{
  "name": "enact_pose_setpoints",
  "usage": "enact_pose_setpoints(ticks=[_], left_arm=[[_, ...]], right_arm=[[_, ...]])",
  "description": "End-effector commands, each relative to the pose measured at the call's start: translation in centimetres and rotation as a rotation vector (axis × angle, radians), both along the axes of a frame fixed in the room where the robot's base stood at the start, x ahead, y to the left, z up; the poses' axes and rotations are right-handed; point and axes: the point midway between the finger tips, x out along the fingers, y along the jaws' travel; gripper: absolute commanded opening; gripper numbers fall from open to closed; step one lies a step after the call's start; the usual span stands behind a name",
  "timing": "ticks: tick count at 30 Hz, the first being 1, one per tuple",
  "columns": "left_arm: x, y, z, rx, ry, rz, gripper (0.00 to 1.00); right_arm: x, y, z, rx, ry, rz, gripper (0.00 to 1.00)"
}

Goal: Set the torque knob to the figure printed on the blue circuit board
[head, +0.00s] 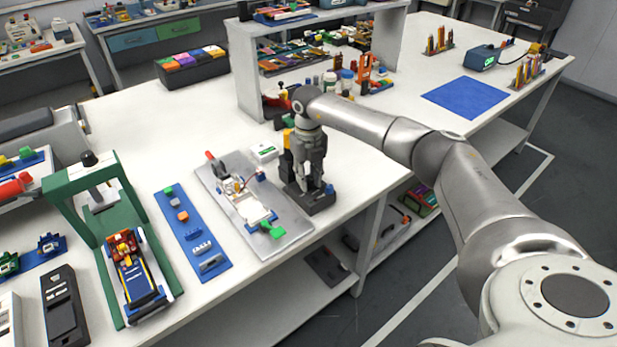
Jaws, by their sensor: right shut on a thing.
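My right gripper (309,184) points down at a dark unit (318,204) with a flat black base, at the right end of the metal plate. It is shut at the top of this unit, where its fingers hide most of what they hold, which looks like the torque knob. The knob's setting cannot be read. A long blue panel (197,244) with small parts on it lies left of the metal plate. I cannot tell whether it is the blue circuit board, and no figure is readable on it. My left gripper is not in view.
A metal plate (222,203) carries a white fixture and green pieces. A green press frame (53,191) stands at the left. A yellow and black part (287,139) stands close behind my gripper. A shelf (243,75) is behind.

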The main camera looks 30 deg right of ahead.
Motion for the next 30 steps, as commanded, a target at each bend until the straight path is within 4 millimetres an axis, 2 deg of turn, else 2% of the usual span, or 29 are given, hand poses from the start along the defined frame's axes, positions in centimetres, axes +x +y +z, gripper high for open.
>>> enact_pose_setpoints(ticks=[15, 16, 21, 30], left_arm=[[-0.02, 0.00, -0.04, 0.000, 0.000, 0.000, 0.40], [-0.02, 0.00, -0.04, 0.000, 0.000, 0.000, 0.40], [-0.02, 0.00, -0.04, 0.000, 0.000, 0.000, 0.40], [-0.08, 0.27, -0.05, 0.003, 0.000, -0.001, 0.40]], right_arm=[[0.08, -0.03, 0.11, 0.000, -0.003, 0.020, 0.01], [0.08, -0.03, 0.11, 0.000, -0.003, 0.020, 0.27], [0.06, -0.03, 0.08, 0.000, -0.002, 0.019, 0.48], [0.03, -0.01, 0.11, 0.000, -0.001, 0.019, 0.48]])
